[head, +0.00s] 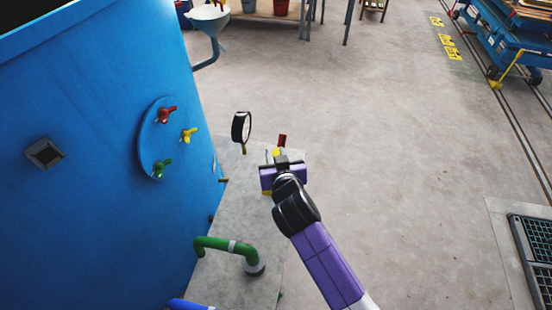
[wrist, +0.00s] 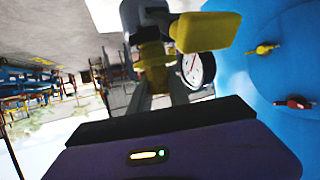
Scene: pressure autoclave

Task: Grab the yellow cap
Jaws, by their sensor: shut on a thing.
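My gripper (head: 279,157) is out over the grey plate beside the blue tank, seen from behind in the head view. In the wrist view its fingers (wrist: 155,78) are closed around a small ribbed yellow piece, the yellow cap (wrist: 152,56). The cap sits by a dark fitting (wrist: 145,18). A broad yellow lever (wrist: 206,32) sticks out to the right, just beside the cap. In the head view my gripper hides most of the cap.
The blue tank (head: 80,190) stands close on the left, with red, yellow and green handles. A pressure gauge (head: 241,129) is left of my gripper. A green bent pipe (head: 225,245) rises nearer. Open floor lies to the right.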

